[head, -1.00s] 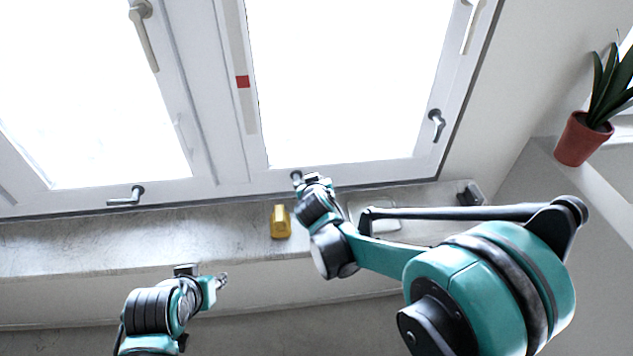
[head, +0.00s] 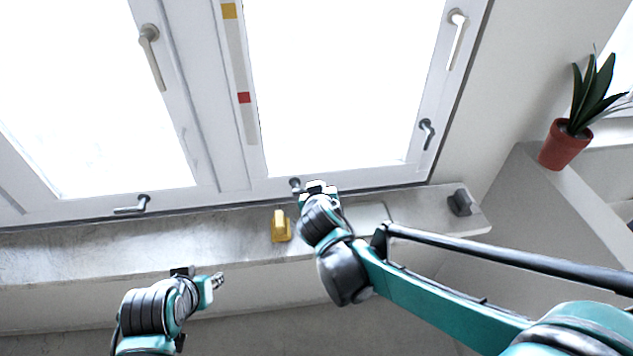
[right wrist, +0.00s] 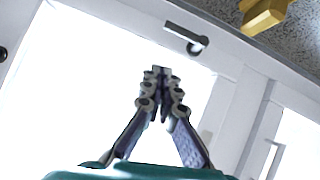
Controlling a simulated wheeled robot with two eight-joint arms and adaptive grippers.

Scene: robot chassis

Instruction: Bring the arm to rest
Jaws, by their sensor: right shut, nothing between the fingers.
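My right arm reaches in from the lower right in the head view. Its gripper (head: 318,189) is at the window's lower frame, above the sill, with its fingers hard to make out there. In the right wrist view the right gripper (right wrist: 160,72) has its fingertips together with nothing between them, in front of the bright window. My left gripper (head: 217,281) is low on the left in the head view, in front of the sill's front edge. Its fingers are small, and I cannot tell whether they are open or shut.
A yellow block (head: 281,227) stands on the stone sill (head: 120,237) left of my right gripper; the wrist view shows it too (right wrist: 266,14). A dark grey object (head: 460,203) sits at the sill's right end. A potted plant (head: 564,146) stands on a ledge at right. Window handles (head: 133,206) protrude.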

